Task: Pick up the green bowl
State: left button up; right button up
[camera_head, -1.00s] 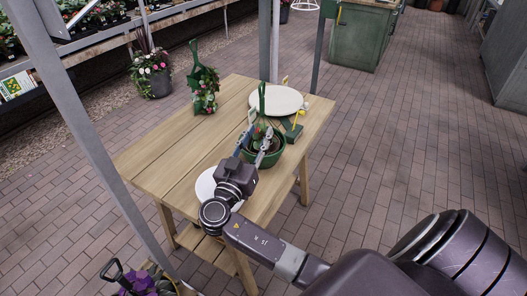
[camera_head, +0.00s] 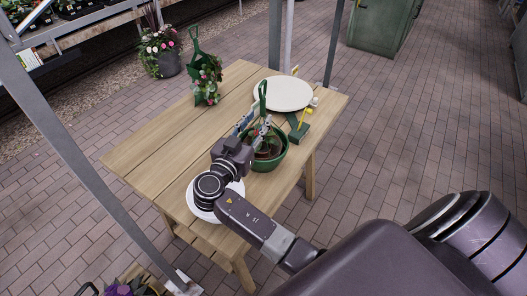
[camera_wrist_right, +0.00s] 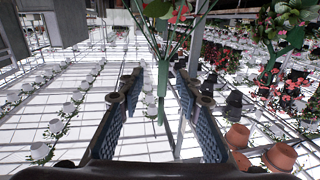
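The green bowl (camera_head: 271,164) stands on the wooden table and holds dark soil and a plant. A green upright handle (camera_head: 262,92) rises above it. My left gripper is not in view.
A white round plate (camera_head: 283,93) lies behind the bowl, and another white plate (camera_head: 237,189) is under my wrist. A small green stand (camera_head: 298,129) is close to the bowl's right. A leafy planter (camera_head: 207,82) stands at the back left. The wooden table (camera_head: 150,152) has bare room on its left.

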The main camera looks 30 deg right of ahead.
aim_at(262, 113)
jog(key=p+x, duration=0.2)
jog(key=x, duration=0.2)
jog(key=shift+w+d+f+p, duration=0.2)
jog(key=shift+w+p, duration=0.1)
jog(key=shift+w, duration=0.1)
jog(key=shift+w+d, duration=0.1)
jog(key=shift+d, duration=0.15)
jog(key=shift+f, duration=0.1)
jog(key=c, duration=0.8)
grip_shut()
